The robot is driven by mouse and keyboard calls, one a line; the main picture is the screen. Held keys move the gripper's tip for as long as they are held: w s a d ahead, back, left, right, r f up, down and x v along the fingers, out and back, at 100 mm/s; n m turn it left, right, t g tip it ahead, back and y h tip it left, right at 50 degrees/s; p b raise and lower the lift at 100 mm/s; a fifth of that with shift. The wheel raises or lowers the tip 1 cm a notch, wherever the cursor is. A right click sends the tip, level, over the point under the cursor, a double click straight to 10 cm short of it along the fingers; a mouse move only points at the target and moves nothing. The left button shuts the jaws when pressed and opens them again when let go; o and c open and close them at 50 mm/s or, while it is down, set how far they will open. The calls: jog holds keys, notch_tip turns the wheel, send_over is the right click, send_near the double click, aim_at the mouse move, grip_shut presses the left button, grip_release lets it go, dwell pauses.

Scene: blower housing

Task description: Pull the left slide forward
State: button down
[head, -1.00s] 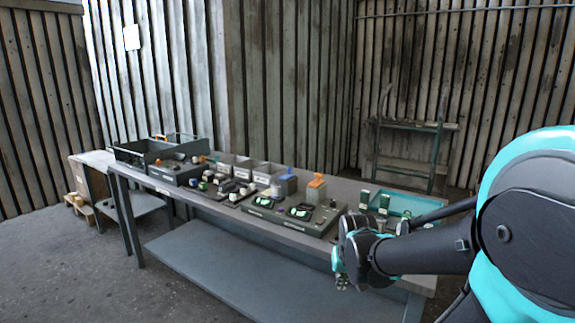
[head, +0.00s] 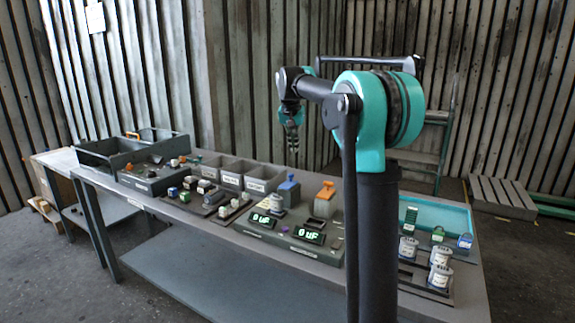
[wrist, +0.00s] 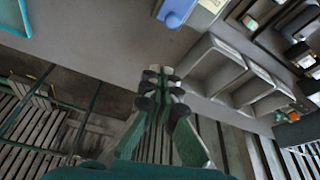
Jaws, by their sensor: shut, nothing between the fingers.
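Two slides stand side by side on the grey console with two lit displays. The left slide (head: 289,183) has a blue top and sits on a grey block. The right slide (head: 325,192) has an orange top. The blue top (wrist: 176,12) also shows at the upper edge of the wrist view. My gripper (head: 293,161) hangs above and behind the slides, pointing down. It is shut and empty, with its fingertips (wrist: 160,85) together in the wrist view. It appears apart from the blue slide.
Open grey bins (head: 231,170) stand left of the slides. A dark open crate (head: 110,152) is at the far left. A turquoise tray (head: 430,214) and several labelled white-and-grey parts stand at the right. My arm column hides part of the table.

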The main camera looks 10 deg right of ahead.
jog(key=shift+w+a+r, duration=0.2)
jog(key=shift+w+r, duration=0.05)
jog(key=shift+w, duration=0.2)
send_over(288, 181)
jog(key=d, duration=0.2)
jog(key=shift+w+a+f, duration=0.1)
jog(key=shift+w+f, duration=0.05)
jog(key=shift+f, duration=1.45)
jog(key=shift+w+d+f, duration=0.1)
jog(key=shift+w+f, duration=0.05)
jog(key=shift+f, duration=1.4)
jog(key=shift+w+a+f, duration=0.1)
jog(key=shift+w+f, duration=0.05)
jog(key=shift+f, duration=1.45)
